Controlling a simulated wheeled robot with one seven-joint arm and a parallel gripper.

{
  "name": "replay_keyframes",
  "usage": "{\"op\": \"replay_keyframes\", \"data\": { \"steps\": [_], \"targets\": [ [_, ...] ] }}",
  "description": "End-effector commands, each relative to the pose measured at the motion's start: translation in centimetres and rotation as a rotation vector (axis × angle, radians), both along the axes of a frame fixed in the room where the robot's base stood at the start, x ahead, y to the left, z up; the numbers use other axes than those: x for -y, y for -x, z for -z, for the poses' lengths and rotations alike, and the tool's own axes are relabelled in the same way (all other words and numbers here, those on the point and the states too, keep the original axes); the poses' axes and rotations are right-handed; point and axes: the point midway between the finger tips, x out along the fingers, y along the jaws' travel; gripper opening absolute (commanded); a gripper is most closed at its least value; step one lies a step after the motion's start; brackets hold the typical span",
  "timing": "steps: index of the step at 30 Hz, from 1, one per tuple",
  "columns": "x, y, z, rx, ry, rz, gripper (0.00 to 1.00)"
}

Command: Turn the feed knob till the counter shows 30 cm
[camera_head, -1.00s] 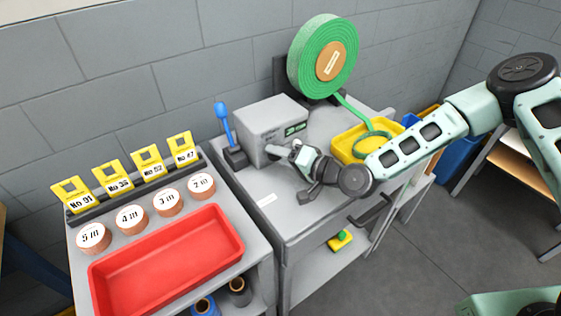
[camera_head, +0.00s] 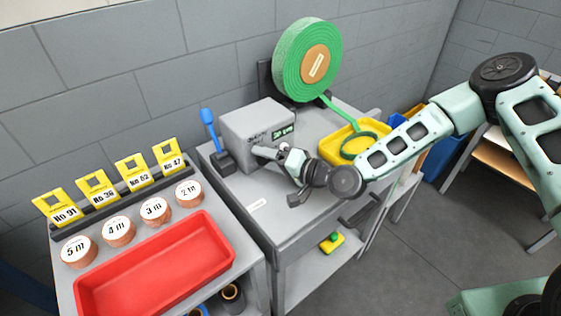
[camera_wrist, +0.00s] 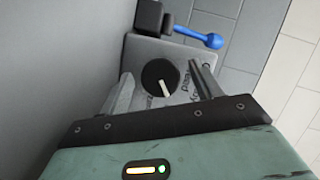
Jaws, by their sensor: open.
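The feed knob (camera_wrist: 160,76) is black and round with a white pointer, on the face of a grey box. In the wrist view the pointer slants toward the lower right. My gripper (camera_wrist: 164,88) is open, with one finger on each side of the knob and gaps showing. In the head view my gripper (camera_head: 265,152) is at the front of the grey box (camera_head: 256,119) and hides the knob. The counter (camera_head: 283,131) shows green characters on a dark display, too small to read surely.
A blue-handled lever (camera_head: 210,127) stands left of the box. A green strip runs from the big roll (camera_head: 295,75) to a yellow tray (camera_head: 333,147). A red tray (camera_head: 227,243) and several labelled rolls are on the left bench. The bench top before the box is mostly clear.

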Motion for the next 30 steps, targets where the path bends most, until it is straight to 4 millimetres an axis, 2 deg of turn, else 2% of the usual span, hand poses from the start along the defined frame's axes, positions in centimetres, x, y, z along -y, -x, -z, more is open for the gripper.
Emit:
{"op": "replay_keyframes", "data": {
  "steps": [5, 21, 24, 30],
  "targets": [
    [1.7, 1.0, -0.2, 0.0, 0.0, 0.002, 0.65],
    [11.4, 7.9, -2.1, 0.0, 0.001, 0.005, 0.65],
    [12.7, 8.7, -2.4, 0.0, 0.001, 0.005, 0.65],
    [13.8, 9.7, -2.7, 0.0, 0.001, 0.003, 0.65]
  ]
}}
